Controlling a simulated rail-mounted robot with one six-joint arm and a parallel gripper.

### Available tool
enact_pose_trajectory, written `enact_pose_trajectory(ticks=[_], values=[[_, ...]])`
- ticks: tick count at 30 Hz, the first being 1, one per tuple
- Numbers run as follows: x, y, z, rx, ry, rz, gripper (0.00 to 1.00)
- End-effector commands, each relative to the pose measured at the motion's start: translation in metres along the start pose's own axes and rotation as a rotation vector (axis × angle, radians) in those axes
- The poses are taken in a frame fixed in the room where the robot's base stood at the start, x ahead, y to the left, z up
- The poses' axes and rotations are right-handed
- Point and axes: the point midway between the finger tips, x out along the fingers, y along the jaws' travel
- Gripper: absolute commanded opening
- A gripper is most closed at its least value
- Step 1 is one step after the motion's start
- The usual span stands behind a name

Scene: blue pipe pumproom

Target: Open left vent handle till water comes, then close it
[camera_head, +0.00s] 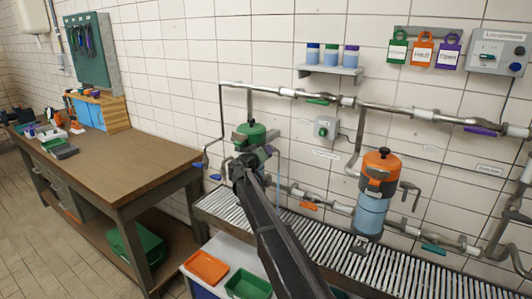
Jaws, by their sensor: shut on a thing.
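The left pump has a green top (250,131) and stands at the back of the slatted grate, left of centre. Its lower body is mostly hidden behind my arm. My gripper (241,166) is at the front of this pump, shut on what appears to be the left vent handle. The handle itself is too small and covered to make out, so its angle cannot be told. A thin pale blue vertical streak (278,168) shows just right of the pump, below a grey fitting, and looks like running water.
An orange-topped pump (380,172) with its own tap (409,194) stands to the right. Pipes with coloured handles run along the tiled wall. A workbench (105,160) is at the left. Orange (206,268) and green (247,284) trays lie in front of the grate (390,272).

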Motion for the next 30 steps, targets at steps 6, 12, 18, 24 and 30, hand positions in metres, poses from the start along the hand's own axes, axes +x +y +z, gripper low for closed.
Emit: enact_pose_trajectory(ticks=[6, 12, 18, 24, 30], values=[[0.0, 0.0, 0.0, 0.002, 0.0, 0.0, 0.15], [0.0, 0.0, 0.0, 0.002, 0.0, 0.0, 0.22], [-0.007, 0.0, 0.0, 0.003, 0.0, 0.0, 0.22], [-0.052, 0.001, 0.001, 0.003, 0.001, -0.002, 0.22], [-0.096, 0.001, 0.001, 0.002, 0.001, -0.001, 0.22]])
